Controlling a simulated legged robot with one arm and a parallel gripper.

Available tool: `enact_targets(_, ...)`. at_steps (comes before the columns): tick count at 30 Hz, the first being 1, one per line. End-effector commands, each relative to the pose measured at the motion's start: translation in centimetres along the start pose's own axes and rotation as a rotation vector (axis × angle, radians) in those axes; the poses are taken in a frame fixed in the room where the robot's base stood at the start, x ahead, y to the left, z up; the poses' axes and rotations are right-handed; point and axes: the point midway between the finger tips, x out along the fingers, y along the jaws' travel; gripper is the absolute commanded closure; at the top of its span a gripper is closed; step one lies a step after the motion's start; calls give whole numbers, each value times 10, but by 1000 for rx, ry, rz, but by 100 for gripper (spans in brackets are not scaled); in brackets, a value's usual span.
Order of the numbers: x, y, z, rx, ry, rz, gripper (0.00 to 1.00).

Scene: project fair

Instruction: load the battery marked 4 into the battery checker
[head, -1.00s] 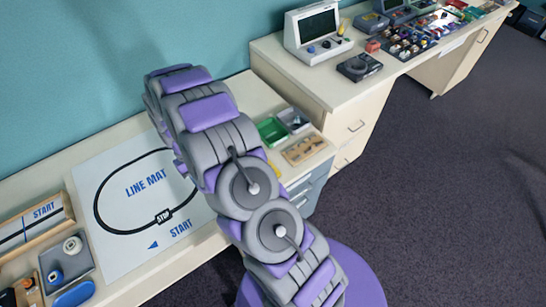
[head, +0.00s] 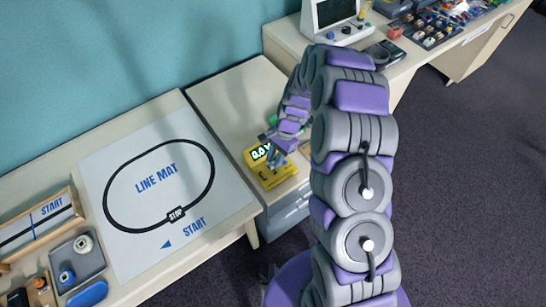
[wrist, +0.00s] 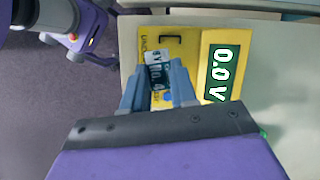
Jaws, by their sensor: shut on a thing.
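The yellow battery checker (head: 272,178) sits on the drawer unit beside the line-mat table in the head view. In the wrist view the checker (wrist: 190,48) lies beneath my gripper, and its green display (wrist: 221,72) reads 0.0 V. My gripper (wrist: 157,85) is shut on a small battery (wrist: 157,62) with a pale end and a dark side. Its print seems to include a 4, partly hidden by the fingers. The battery is over the checker's face; I cannot tell whether it touches. In the head view my gripper (head: 281,144) is at the checker, its tips partly hidden.
The line mat (head: 156,185) lies on the left table, with a grey tray (head: 78,262) and blue case (head: 88,294) at its near left. A monitor console (head: 334,16) stands on the far bench. My arm hides the drawer unit's right part.

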Motion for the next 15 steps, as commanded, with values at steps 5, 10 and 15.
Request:
enact_targets(5,11,-13,11,163,-11,-50,100)
enact_targets(10,15,-15,10,186,-13,-58,100)
enact_targets(15,25,-14,6,184,-13,-57,100)
